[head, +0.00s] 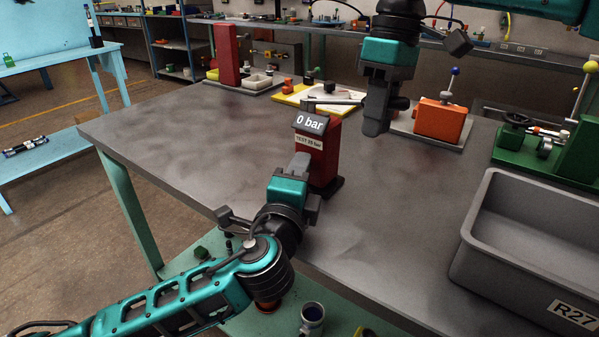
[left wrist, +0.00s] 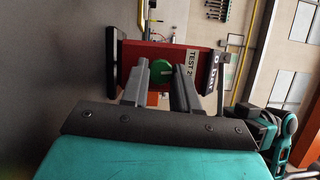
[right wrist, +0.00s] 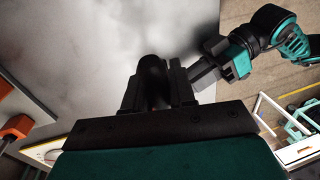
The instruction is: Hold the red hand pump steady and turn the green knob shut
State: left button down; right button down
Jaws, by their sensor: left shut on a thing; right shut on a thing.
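The red hand pump (head: 316,165) stands upright on the grey bench, with a display reading 0 bar. It also shows sideways in the left wrist view (left wrist: 138,52). My left gripper (head: 299,163) is shut on the green knob (left wrist: 162,71) on the pump's body. The knob is hidden in the head view. My right gripper (head: 376,128) points down just right of the pump, at the end of its grey lever (head: 335,101). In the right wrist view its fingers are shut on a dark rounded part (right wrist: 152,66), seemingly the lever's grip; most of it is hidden.
A grey bin (head: 530,225) marked R27 stands at the right front of the bench. An orange box with a lever (head: 441,121) and a green device (head: 545,140) stand behind it. A yellow-edged tray (head: 318,98) lies behind the pump. The bench's left side is clear.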

pick_arm(q)
jog(key=c, duration=0.8)
grip_release()
jog(key=shift+c, duration=0.2)
jog(key=v, duration=1.2)
